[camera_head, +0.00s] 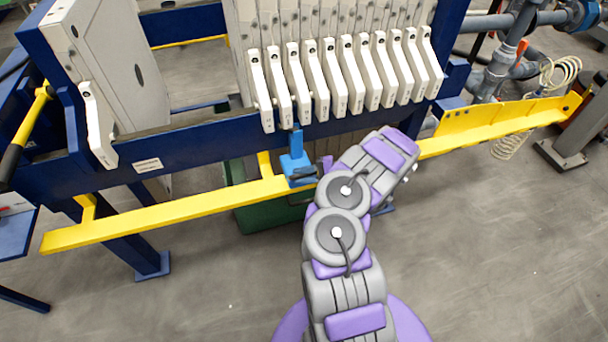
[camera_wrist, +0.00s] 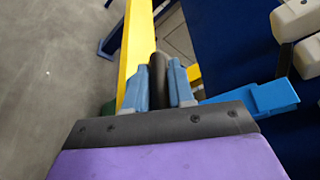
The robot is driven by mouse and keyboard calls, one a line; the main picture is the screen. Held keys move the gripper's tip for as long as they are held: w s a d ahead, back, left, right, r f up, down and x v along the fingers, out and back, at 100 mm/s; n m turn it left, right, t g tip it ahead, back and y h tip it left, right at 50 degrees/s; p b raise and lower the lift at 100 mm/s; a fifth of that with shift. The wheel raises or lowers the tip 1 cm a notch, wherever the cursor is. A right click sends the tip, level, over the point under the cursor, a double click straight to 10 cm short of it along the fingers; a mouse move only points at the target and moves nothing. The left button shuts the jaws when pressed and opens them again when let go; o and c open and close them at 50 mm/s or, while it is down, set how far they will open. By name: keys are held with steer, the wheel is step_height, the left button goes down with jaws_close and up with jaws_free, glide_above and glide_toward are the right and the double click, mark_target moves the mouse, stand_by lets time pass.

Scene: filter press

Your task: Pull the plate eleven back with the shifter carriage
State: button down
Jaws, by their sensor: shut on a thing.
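The blue shifter carriage (camera_head: 295,166) sits on the yellow rail, below the left part of the plate row. Its upright reaches up near the lower end of a white plate handle. A black handle (camera_head: 303,174) sticks out of the carriage toward my gripper (camera_head: 318,175). In the wrist view my gripper (camera_wrist: 158,88) is shut on this black handle (camera_wrist: 158,68), one blue finger on each side. A blue part of the carriage (camera_wrist: 262,98) shows at right. White filter plates (camera_head: 345,75) stand in a row; their numbers are too small to read, so I cannot tell plate eleven.
The yellow rail (camera_head: 165,217) runs along the press front, below the blue beam (camera_head: 200,150). A white end plate (camera_head: 98,125) stands at left, with a wide gap before the row. A yellow bracket (camera_head: 505,115) is at right. The grey floor in front is clear.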

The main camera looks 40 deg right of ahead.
steer(key=c, duration=1.4)
jaws_free()
steer(key=shift+s+f, duration=0.15)
steer(key=shift+s, duration=0.05)
steer(key=o, duration=0.3)
steer(key=shift+d, duration=0.45)
steer(key=shift+o, duration=0.2)
steer(key=shift+a, duration=0.2)
steer(key=p+v, duration=0.2)
steer(key=v, duration=1.5)
steer(key=shift+d, duration=0.25)
steer(key=shift+s+f, duration=0.1)
steer(key=shift+c, duration=0.3)
